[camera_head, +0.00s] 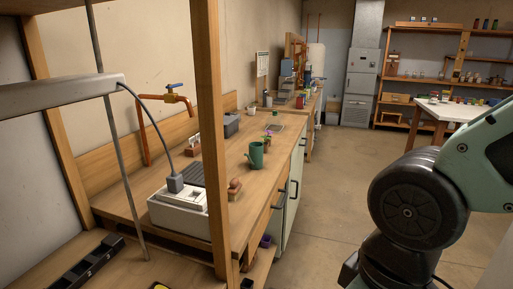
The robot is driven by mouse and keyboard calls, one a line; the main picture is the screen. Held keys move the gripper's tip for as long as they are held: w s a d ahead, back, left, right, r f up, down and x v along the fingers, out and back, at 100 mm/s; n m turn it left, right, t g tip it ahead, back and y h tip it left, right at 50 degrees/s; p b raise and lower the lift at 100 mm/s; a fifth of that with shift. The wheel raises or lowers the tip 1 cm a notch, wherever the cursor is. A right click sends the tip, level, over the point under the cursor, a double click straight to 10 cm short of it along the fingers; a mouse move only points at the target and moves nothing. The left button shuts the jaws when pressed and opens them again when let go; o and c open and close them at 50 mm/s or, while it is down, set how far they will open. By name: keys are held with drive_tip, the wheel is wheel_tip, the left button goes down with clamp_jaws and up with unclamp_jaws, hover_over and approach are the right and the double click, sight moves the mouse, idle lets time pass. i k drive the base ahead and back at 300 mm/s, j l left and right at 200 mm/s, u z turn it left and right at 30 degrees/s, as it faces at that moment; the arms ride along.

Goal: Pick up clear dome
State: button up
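I cannot make out a clear dome anywhere in the head view. Small items on the far counter and far shelves are too small to tell apart. My arm shows at the right edge as a large dark joint and pale green links. My gripper is outside the picture, so what it holds cannot be seen.
A wooden counter (232,219) runs along the left wall, behind an upright wooden post (212,110). On it are a white box (168,216) with a cable and a green watering can (257,155). A white table (462,112) stands far right. The middle floor (330,190) is clear.

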sight(274, 123)
drive_tip(key=i+l, duration=0.25)
drive_tip(key=i, duration=0.3)
drive_tip(key=i+l, duration=0.25)
drive_tip(key=i, duration=0.25)
drive_tip(key=i+l, duration=0.25)
drive_tip(key=i, duration=0.3)
drive_tip(key=i+l+z, duration=0.1)
drive_tip(key=i, duration=0.4)
drive_tip(key=i+l, duration=0.3)
drive_tip(key=i, duration=0.25)
drive_tip(key=i+l, duration=0.25)
drive_tip(key=i, duration=0.3)
drive_tip(key=i+l, duration=0.2)
drive_tip(key=i, duration=0.3)
drive_tip(key=z, duration=0.05)
